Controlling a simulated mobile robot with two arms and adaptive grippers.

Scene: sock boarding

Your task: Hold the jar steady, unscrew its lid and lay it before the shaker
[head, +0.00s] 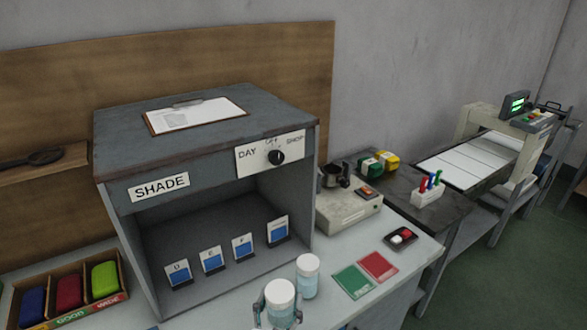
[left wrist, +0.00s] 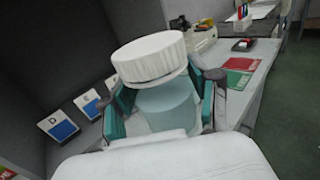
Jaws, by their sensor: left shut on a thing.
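A clear jar with pale blue contents and a white ribbed lid (head: 281,291) stands near the front edge of the bench. My left gripper (head: 278,313) is shut around its body, one finger on each side. In the left wrist view the lid (left wrist: 150,57) sits on top of the jar body (left wrist: 168,105), between the teal finger pads. A second jar with a white lid (head: 308,275) stands just behind and to the right. The shaker (head: 347,208) looks to be the beige machine with a dark round holder, behind and right of the jars. My right gripper is out of view.
The grey SHADE booth (head: 205,190) with several blue-patch cards stands behind left. Green (head: 352,281) and red (head: 379,266) cards and a button box (head: 401,238) lie to the right. A divided tray (head: 66,287) is at far left. Bench before the shaker is mostly clear.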

